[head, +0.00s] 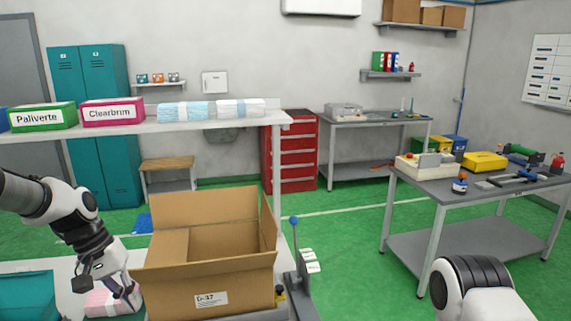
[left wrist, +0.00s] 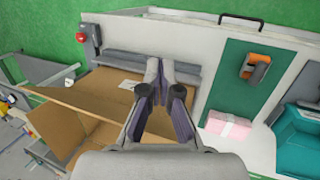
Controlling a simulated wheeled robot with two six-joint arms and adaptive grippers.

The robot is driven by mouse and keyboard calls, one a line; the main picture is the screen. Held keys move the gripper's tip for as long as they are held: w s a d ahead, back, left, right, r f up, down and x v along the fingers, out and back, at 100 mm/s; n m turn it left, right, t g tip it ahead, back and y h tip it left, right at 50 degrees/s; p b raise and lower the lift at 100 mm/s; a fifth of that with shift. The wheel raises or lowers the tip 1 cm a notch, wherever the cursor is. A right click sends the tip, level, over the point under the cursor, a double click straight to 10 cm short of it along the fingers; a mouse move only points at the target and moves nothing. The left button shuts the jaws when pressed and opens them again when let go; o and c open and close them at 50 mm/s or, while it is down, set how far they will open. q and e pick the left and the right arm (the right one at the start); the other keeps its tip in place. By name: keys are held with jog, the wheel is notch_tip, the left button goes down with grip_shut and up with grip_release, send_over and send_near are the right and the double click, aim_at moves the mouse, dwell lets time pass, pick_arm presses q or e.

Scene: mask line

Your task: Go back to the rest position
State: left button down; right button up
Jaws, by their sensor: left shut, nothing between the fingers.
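My left gripper (head: 121,288) is at the lower left of the head view, left of the open cardboard box (head: 210,292) and close in front of a pink pack (head: 98,303). In the left wrist view the gripper (left wrist: 162,92) is shut and empty. There the cardboard box (left wrist: 88,102) lies to the left, and the pink pack (left wrist: 228,127) lies on the bench to the right, apart from the fingers. Part of my right arm (head: 475,285) shows at the lower right of the head view; its gripper is out of view.
A teal bin (head: 27,295) stands at the lower left. A lever with a blue knob (head: 293,220) rises right of the box. A shelf (head: 150,128) with labelled boxes spans above. An orange device (left wrist: 257,67) lies on a green mat (left wrist: 230,95). Green floor is clear between benches.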

pick_arm(q)
jog(key=s+d+f+g+y+b, duration=0.1)
jog(key=s+f+g+b, duration=0.1)
jog(key=s+f, duration=0.6)
jog(key=s+d+f+g+b, duration=0.15)
jog(key=s+f, duration=0.25)
jog(key=f, duration=0.8)
jog(key=s+d+f+g+y+b, duration=0.1)
jog(key=s+d+f+g, duration=0.1)
jog(key=s+f, duration=0.65)
jog(key=s+f+m+y+b, duration=0.2)
jog(key=s+f, duration=1)
jog(key=s, duration=0.2)
jog(key=w+t, duration=0.5)
jog(key=t, duration=0.1)
jog(key=shift+w+d+r, duration=0.15)
jog(key=shift+w+d, duration=0.2)
jog(key=shift+w, duration=0.05)
jog(key=shift+w+d, duration=0.1)
